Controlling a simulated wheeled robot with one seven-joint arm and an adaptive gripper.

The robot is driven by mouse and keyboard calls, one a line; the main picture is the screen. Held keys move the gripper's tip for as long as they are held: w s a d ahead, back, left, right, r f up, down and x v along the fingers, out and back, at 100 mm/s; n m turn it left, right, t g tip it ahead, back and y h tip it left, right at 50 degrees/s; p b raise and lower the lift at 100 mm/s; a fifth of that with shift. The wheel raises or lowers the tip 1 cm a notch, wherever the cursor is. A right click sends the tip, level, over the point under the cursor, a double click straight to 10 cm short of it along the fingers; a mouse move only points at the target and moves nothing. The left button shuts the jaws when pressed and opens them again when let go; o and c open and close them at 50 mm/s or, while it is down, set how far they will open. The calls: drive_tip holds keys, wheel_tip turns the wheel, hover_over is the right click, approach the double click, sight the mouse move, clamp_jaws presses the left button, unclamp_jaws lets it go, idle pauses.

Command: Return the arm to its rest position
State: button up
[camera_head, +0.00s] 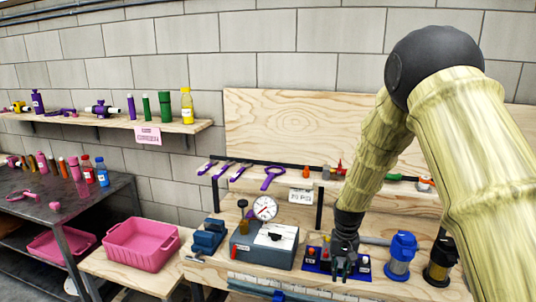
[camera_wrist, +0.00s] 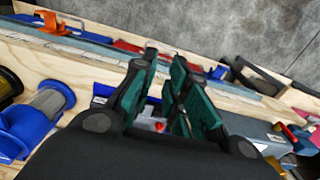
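My arm comes in from the upper right of the head view and reaches down to the workbench. My gripper (camera_head: 343,270) points down at the bench, over the right part of a blue tray (camera_head: 313,267) with small parts. In the wrist view, the green-padded fingers of my gripper (camera_wrist: 168,85) stand apart with a gap between them. I see nothing held in the gap. A small red part shows below, between the finger bases. How far the fingertips are above the bench is unclear.
A grey box with a dial gauge (camera_head: 264,208) stands left of my gripper. A blue-capped filter (camera_head: 400,255) and a black-and-yellow one (camera_head: 440,260) stand to its right. A pink bin (camera_head: 142,244) sits further left. A tool shelf (camera_head: 290,182) runs behind.

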drive_tip(key=s+f, duration=1.3)
drive_tip(key=f, duration=0.3)
drive_tip(key=s+f+n, duration=0.1)
drive_tip(key=s+f, duration=0.3)
drive_tip(key=s, duration=0.7)
drive_tip(key=s+f, duration=0.4)
drive_tip(key=s, duration=0.7)
drive_tip(key=s+f+n, duration=0.1)
drive_tip(key=s+f, duration=0.3)
drive_tip(key=s, duration=0.7)
drive_tip(key=shift+n+b, duration=0.3)
drive_tip(key=shift+b, duration=0.15)
